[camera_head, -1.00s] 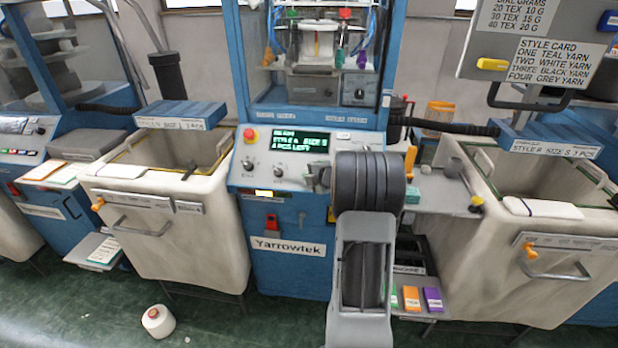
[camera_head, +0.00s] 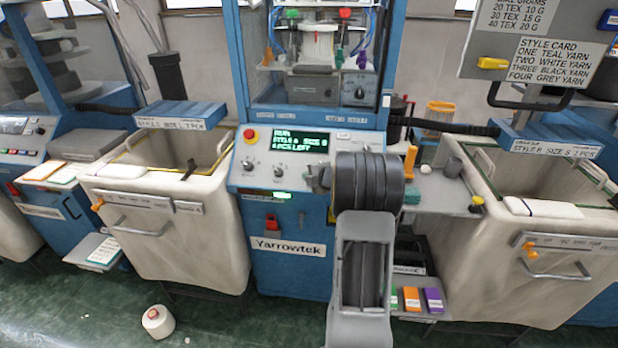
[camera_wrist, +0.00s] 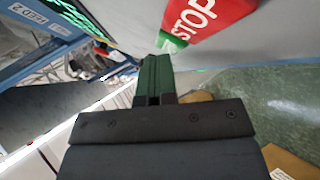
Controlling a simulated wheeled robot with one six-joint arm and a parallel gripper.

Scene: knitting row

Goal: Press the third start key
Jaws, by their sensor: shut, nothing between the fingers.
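In the wrist view, my gripper (camera_wrist: 156,65) is shut and empty, its dark green fingers together. The tips are at a small green key (camera_wrist: 172,44), seeming to touch it. The tips hide part of the key. A red key marked STOP (camera_wrist: 208,14) is beside it. In the head view, my wrist is in front of the right side of the middle blue Yarrowtek machine's control panel (camera_head: 262,178), hiding the keys there. The panel's display (camera_head: 300,142) shows green text that seems to start with RUN. A lamp strip (camera_head: 281,196) below is green.
A red round button (camera_head: 249,134) and knobs are on the panel's left. Cream bins stand left (camera_head: 165,225) and right (camera_head: 530,260). A shelf (camera_head: 440,188) with small items is right of my wrist. A cone of yarn (camera_head: 157,321) lies on the green floor.

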